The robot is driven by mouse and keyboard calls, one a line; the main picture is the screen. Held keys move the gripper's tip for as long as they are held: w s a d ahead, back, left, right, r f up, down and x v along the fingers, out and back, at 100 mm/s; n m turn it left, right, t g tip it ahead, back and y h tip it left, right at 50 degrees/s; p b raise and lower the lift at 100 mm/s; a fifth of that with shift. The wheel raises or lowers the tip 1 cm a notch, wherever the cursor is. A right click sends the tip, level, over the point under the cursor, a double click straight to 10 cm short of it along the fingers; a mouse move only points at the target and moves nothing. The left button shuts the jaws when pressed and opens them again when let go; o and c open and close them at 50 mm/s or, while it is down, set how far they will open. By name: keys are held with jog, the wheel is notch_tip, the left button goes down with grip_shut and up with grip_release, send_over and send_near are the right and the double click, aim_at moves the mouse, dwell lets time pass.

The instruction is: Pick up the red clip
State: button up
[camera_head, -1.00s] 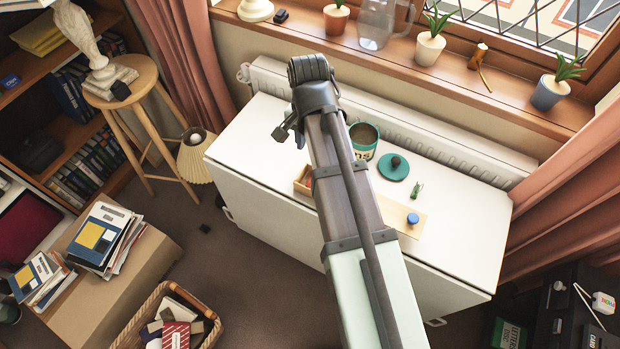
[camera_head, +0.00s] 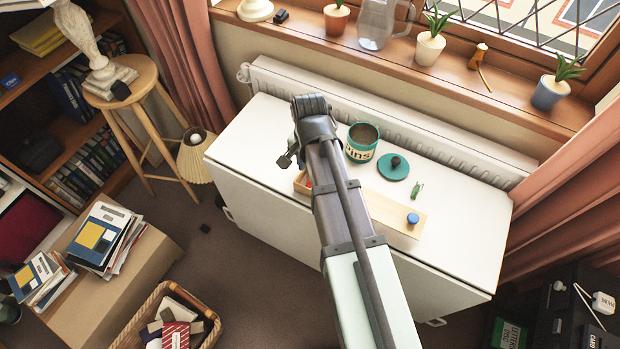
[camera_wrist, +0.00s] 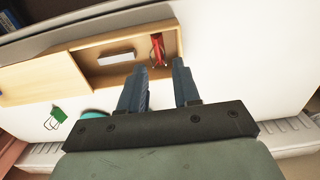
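The red clip (camera_wrist: 157,45) lies in an open compartment of a light wooden box (camera_wrist: 84,66), near one end, in the wrist view. In the head view a bit of red (camera_head: 309,183) shows at the box's left end, mostly hidden by my arm. My gripper (camera_wrist: 160,72) is open and empty, its two dark fingers apart. In the wrist view the fingertips overlap the near edge of the compartment, just below the clip. I cannot tell their height above it.
A grey-white block (camera_wrist: 116,57) shares the compartment. A green clip (camera_head: 416,190), a teal lid (camera_head: 392,167) and a teal tin (camera_head: 361,143) stand on the white cabinet top (camera_head: 462,225). A blue knob (camera_head: 412,218) sits on the box's closed part. The radiator runs behind.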

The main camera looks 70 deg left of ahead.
jog(key=shift+d+f, duration=0.1)
jog(key=shift+f, duration=2.1)
jog(key=shift+c, duration=0.2)
grip_shut()
